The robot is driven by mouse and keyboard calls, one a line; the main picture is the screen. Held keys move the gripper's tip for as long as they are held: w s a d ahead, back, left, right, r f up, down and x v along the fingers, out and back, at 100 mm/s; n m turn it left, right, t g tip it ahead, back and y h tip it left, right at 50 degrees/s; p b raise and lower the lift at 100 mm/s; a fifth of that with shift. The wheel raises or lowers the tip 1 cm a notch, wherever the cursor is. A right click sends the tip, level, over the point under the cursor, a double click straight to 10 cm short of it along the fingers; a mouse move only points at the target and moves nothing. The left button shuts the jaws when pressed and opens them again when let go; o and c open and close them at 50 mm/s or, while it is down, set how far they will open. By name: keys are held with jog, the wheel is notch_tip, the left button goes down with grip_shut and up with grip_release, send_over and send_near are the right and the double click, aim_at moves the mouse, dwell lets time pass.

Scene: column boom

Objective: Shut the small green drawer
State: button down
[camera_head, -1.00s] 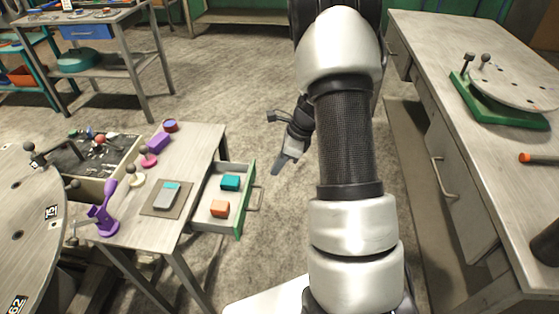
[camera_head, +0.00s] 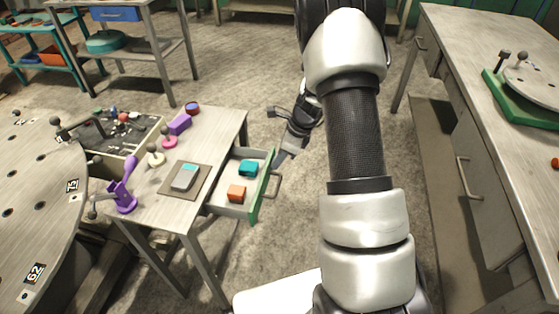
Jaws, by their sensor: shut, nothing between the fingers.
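The small green-fronted drawer (camera_head: 262,188) stands pulled out from the right side of a small grey table (camera_head: 218,133). A teal block (camera_head: 248,168) and an orange block (camera_head: 236,193) lie inside it. A handle (camera_head: 275,185) sticks out from the middle of its green front. My gripper (camera_head: 281,157) is shut and empty, pointing down and left close to the drawer front's far end.
On the table are a grey device on a brown mat (camera_head: 185,179), a purple stand (camera_head: 125,190) and a purple block (camera_head: 180,124). A round table (camera_head: 40,200) is at left. A long workbench (camera_head: 463,80) stands at right. Floor right of the drawer is clear.

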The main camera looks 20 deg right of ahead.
jog(key=p, duration=0.4)
send_over(236, 154)
jog(key=s, duration=0.6)
jog(key=shift+w+a, duration=0.2)
jog(key=shift+a, duration=0.05)
